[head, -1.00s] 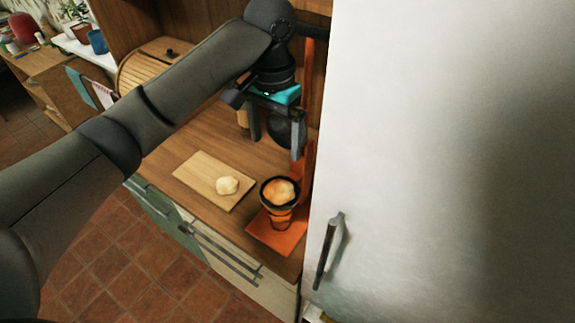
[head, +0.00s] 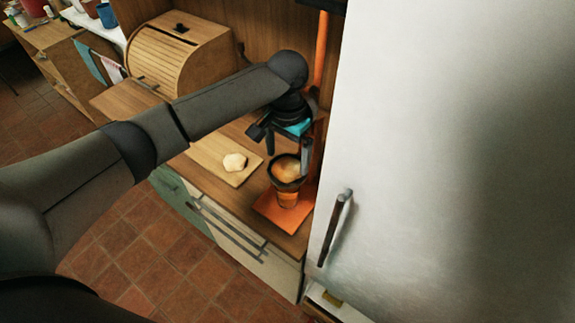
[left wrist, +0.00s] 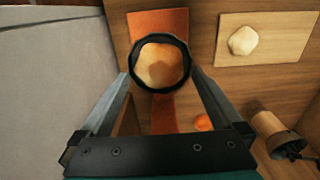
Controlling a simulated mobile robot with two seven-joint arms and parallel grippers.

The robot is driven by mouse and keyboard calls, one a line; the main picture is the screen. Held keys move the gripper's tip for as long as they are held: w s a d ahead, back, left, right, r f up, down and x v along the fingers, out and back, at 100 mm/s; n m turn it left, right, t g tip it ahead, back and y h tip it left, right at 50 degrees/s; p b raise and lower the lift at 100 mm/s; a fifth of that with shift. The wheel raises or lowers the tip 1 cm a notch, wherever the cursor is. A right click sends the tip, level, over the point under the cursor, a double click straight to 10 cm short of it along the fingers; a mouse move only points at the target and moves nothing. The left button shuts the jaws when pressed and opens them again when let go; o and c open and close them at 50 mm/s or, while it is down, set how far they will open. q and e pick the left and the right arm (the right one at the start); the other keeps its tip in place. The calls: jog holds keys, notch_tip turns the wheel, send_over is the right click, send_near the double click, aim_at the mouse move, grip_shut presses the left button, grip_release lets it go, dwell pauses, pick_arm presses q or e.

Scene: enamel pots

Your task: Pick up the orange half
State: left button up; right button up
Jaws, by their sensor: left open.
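A rounded, orange-tan lump (head: 289,171), which looks like the orange half, sits in the black-rimmed cup (head: 287,184) of an orange stand. It also shows in the left wrist view (left wrist: 160,66), cut into facets and ringed by the black rim. A paler lump (head: 234,162) lies on the wooden board; it also shows in the left wrist view (left wrist: 243,41). My left gripper (head: 288,152) is open and empty, pointing down just above the cup. In the left wrist view its fingers (left wrist: 160,80) lie on either side of the cup. My right gripper is not in view.
The stand has an orange base plate (head: 270,210) and an upright orange post (head: 322,50) behind my gripper. A white fridge door (head: 450,150) stands close on the right. A small orange round thing (left wrist: 203,122) lies behind the stand. A bread box (head: 180,55) stands at the back left.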

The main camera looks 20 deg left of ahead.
pick_arm(q)
jog(key=shift+f, duration=1.3)
jog(key=shift+r, duration=0.1)
jog(key=c, duration=1.3)
